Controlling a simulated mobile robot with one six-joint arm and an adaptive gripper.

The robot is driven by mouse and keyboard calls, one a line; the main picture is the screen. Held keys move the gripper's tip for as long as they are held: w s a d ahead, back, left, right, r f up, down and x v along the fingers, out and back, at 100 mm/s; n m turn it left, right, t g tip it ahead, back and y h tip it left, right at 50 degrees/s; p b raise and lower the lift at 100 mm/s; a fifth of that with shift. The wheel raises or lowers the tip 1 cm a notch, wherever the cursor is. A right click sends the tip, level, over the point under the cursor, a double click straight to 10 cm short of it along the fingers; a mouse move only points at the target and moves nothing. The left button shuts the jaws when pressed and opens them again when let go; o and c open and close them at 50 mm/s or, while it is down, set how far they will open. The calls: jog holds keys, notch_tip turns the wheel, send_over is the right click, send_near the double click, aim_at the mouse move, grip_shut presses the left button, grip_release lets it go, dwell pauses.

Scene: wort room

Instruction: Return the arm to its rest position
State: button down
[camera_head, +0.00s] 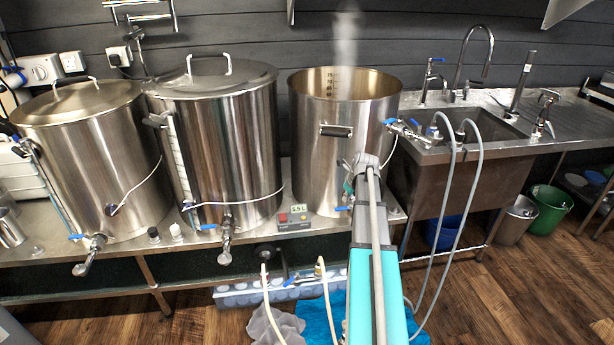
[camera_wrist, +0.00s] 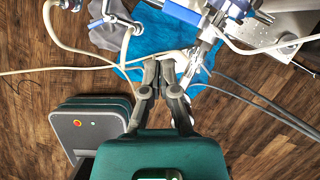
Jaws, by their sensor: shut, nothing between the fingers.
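My arm (camera_head: 374,285) reaches forward from the bottom of the head view, with its far end in front of the open steel kettle (camera_head: 345,150). My gripper (camera_wrist: 166,64) shows in the wrist view, pointing down over the floor. Its two dark fingers are closed together and hold nothing. A blue cloth (camera_wrist: 165,38) lies on the floor beyond the fingertips. In the head view I cannot make out the fingers.
Two lidded kettles (camera_head: 225,140) (camera_head: 92,155) stand left of the open one, which steams. A steel sink (camera_head: 470,135) is on the right, with grey hoses (camera_head: 452,215) hanging near my arm. Pale hoses (camera_wrist: 75,70) cross the wrist view. Wooden floor (camera_head: 520,290) is clear at lower right.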

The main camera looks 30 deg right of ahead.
jog(key=shift+a, duration=0.1)
jog(key=s+a+f+n+g, duration=0.1)
jog(key=s+a+n+g, duration=0.1)
jog(key=a+n, duration=1.9)
jog(key=s+a+n+g, duration=0.1)
jog(key=s+a+n, duration=0.35)
jog(key=a, duration=0.35)
jog(key=s+a+n+g, duration=0.1)
jog(key=s+a+n, duration=0.2)
jog(key=a+n, duration=0.35)
jog(key=s+a+n, duration=0.3)
jog(key=s+a, duration=0.1)
jog(key=a, duration=0.6)
notch_tip(320, 180, up, 16)
jog(key=p, duration=1.6)
jog(key=shift+w+r+n+p, duration=0.15)
jog(key=shift+w+n+p, duration=0.1)
jog(key=shift+n+p, duration=0.05)
jog(key=shift+d, duration=0.1)
